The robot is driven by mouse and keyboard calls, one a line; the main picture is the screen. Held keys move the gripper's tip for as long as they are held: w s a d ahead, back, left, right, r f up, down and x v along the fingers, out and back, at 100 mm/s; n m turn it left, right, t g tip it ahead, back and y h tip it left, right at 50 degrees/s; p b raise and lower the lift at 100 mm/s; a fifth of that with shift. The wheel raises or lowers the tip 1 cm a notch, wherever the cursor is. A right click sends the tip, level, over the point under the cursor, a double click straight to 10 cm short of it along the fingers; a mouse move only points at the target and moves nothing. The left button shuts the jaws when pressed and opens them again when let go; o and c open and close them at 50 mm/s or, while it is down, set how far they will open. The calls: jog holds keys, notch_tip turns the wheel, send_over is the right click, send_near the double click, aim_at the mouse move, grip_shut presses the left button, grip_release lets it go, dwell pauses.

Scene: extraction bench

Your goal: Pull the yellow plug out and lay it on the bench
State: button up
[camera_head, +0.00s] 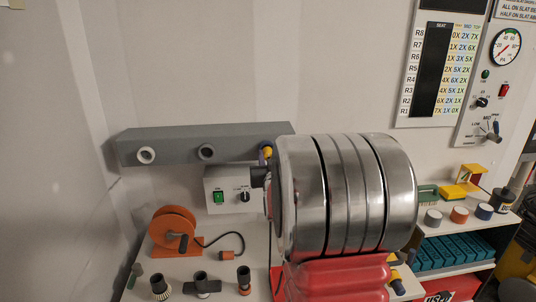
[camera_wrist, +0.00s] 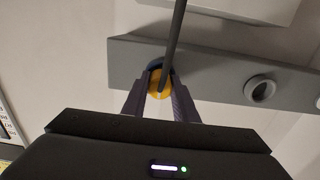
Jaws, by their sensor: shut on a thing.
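The yellow plug (camera_wrist: 159,84) sits between the fingertips of my gripper (camera_wrist: 158,88) in the wrist view, and the fingers are shut on it. A dark cord or rod runs up from the plug across the wrist view. Behind it is a grey wall-mounted bar (camera_wrist: 215,72) with round sockets. In the head view a bit of the yellow plug (camera_head: 267,151) shows at the bar's (camera_head: 178,148) right end, mostly hidden behind my large metal arm. Whether the plug is still seated in its socket cannot be told.
The bench (camera_head: 207,268) below holds an orange cable reel (camera_head: 172,228), a grey box with a green switch (camera_head: 228,190) and several dark fittings along the front. A shelf of coloured items (camera_head: 460,215) stands at the right. Bare bench shows between the reel and the fittings.

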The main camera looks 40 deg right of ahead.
grip_shut()
jog(key=shift+v, duration=2.65)
jog(key=s+d+f+n+g+y, duration=0.1)
jog(key=s+f+n, duration=0.5)
jog(key=f, duration=0.4)
jog(key=s+d+f+n+g+y, duration=0.1)
jog(key=s+d+f+n, duration=0.1)
jog(key=s+f+n, duration=0.4)
jog(key=s+d+f+n+g+y, duration=0.1)
jog(key=s+f+n, duration=0.5)
jog(key=f, duration=0.9)
jog(key=shift+s+d+n+g, duration=0.2)
jog(key=shift+n+g, duration=0.1)
jog(key=shift+n, duration=0.1)
jog(key=shift+w, duration=0.15)
